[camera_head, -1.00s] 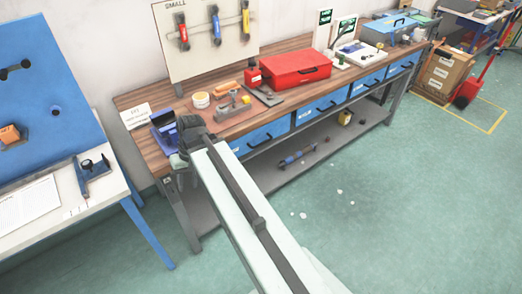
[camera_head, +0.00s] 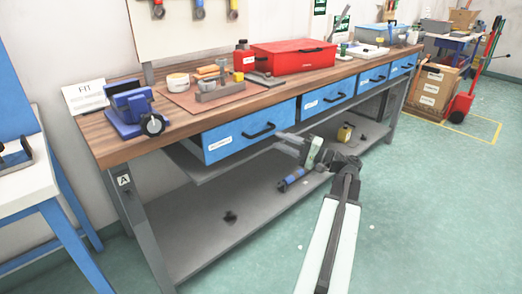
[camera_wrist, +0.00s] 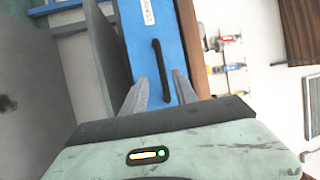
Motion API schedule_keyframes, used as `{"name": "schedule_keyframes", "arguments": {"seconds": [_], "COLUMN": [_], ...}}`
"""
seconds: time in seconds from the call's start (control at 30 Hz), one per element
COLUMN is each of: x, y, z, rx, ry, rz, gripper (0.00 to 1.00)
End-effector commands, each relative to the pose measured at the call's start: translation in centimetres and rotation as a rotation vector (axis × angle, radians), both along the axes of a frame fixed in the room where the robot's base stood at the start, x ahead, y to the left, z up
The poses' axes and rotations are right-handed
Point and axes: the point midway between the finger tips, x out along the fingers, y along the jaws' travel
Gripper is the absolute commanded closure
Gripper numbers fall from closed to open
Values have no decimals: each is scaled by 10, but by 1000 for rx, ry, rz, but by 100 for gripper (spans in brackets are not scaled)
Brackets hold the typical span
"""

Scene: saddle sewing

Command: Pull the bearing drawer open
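The leftmost blue drawer (camera_head: 225,143) sits under the wooden bench top, with a pale label too small to read surely and a black bar handle (camera_head: 258,131). My gripper (camera_head: 278,143) is just right of and below that handle, its fingers toward the drawer front. In the wrist view, a blue drawer front (camera_wrist: 140,45) faces me and its black handle (camera_wrist: 157,60) runs upright in the picture. The lower end of the handle shows between my two open fingers (camera_wrist: 160,80). They do not appear to grip it.
More blue drawers (camera_head: 325,102) continue to the right. A grey lower shelf (camera_head: 205,215) holds a blue cylinder (camera_head: 291,179). A blue vise (camera_head: 130,108) and a red toolbox (camera_head: 292,57) stand on the bench top. The green floor (camera_head: 430,200) at right is clear.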

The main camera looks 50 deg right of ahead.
Motion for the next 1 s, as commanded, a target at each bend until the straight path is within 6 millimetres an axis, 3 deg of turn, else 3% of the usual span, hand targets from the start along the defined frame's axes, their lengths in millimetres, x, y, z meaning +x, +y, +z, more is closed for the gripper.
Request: {"name": "schedule_keyframes", "arguments": {"seconds": [0.23, 0.53, 0.7, 0.97, 1.0], "x": [-1, 48, 63, 64, 64], "y": [-4, 11, 16, 17, 17], "z": [4, 14, 16, 15, 15], "rx": [6, 5, 5, 5, 5], "ry": [-16, -15, -14, -14, -14], "rz": [-13, -14, -16, -17, -17], "gripper": [66, 66, 66, 66, 74]}}
